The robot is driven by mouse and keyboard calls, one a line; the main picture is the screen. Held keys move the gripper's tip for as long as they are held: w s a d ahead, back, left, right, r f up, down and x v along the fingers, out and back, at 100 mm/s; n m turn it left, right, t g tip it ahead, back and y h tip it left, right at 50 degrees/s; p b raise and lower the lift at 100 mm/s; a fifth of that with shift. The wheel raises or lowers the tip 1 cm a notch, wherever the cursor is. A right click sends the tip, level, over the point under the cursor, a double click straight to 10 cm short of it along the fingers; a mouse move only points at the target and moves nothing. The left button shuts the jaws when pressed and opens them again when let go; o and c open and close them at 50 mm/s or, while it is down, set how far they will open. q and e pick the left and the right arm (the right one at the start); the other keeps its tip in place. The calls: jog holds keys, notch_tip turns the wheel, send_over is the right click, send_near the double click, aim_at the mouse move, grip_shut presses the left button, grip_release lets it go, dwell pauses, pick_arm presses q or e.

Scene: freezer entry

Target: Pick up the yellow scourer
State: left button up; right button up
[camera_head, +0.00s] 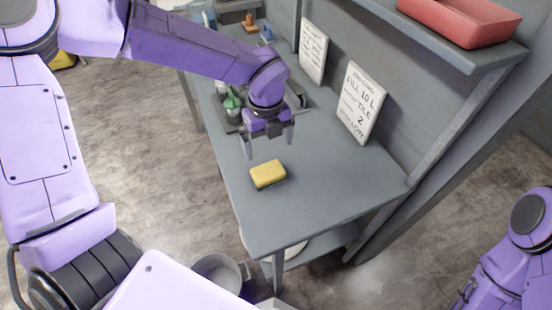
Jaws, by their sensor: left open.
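The yellow scourer (267,173) is a small block with a dark underside. It lies flat on the grey table (320,205), near the table's left edge. My left gripper (268,147) points down, a little behind and above the scourer. Its fingers are spread and empty, and they appear apart from the scourer. My right arm shows only in part at the lower right, and its fingers are not in view.
Two white signs (361,103) with black writing lean at the table's back. Green-topped bottles (232,104) stand left of my left gripper. A red tray (461,20) sits on the shelf above. A metal pot (218,273) stands below. The table's front is clear.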

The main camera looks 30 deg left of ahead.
pick_arm(q)
send_over(268, 171)
notch_tip(268, 171, down, 5)
jog(key=shift+a+r+p, duration=0.15)
jog(key=shift+p, duration=0.2)
notch_tip(268, 171, down, 4)
jog(key=shift+f+p, duration=0.25)
jog(key=shift+p, duration=0.4)
jog(key=shift+f, duration=0.4)
jog(key=c, duration=0.7)
pick_arm(e)
jog(key=shift+s+r, duration=0.15)
jog(key=shift+r, duration=0.4)
jog(key=shift+s+r, duration=0.15)
jog(key=shift+r, duration=0.35)
